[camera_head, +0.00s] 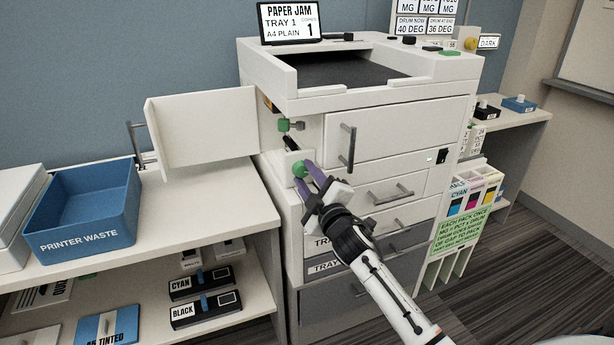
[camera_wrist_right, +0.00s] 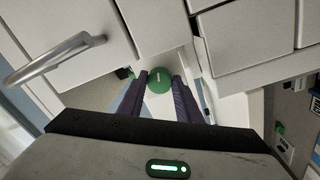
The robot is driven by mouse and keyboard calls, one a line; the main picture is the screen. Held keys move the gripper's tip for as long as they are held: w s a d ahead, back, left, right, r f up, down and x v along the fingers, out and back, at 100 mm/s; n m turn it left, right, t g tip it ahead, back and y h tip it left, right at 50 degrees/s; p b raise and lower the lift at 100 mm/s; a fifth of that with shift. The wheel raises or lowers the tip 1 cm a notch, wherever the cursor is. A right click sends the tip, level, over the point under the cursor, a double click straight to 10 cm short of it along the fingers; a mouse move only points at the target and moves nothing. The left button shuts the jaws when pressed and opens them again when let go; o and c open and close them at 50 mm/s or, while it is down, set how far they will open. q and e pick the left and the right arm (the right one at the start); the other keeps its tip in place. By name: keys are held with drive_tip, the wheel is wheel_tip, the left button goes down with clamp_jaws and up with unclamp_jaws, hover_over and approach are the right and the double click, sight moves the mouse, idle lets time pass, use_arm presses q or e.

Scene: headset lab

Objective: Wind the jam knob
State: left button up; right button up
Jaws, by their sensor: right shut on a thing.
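The jam knob (camera_head: 299,169) is a round green knob on the left side of the white printer (camera_head: 350,105). In the right wrist view the knob (camera_wrist_right: 159,80) sits between the fingertips, with a pale mark on its face. My right gripper (camera_head: 313,173) reaches in from the lower right and is shut on the knob. Its purple fingers also show in the right wrist view (camera_wrist_right: 160,92). A second green part (camera_head: 290,126), like a lever, is above the knob inside the open side. The left gripper is not in view.
An open white side door (camera_head: 203,127) stands out to the left of the printer. A blue printer waste bin (camera_head: 85,207) is on the left shelf. Handles (camera_head: 350,147) stick out of the printer front near my arm. A screen (camera_head: 291,20) reads paper jam, tray 1.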

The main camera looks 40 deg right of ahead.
drive_tip(key=shift+m, duration=0.3)
drive_tip(key=o, duration=0.8)
drive_tip(key=shift+c, duration=0.2)
drive_tip(key=v, duration=1)
drive_tip(key=shift+s+a, duration=0.1)
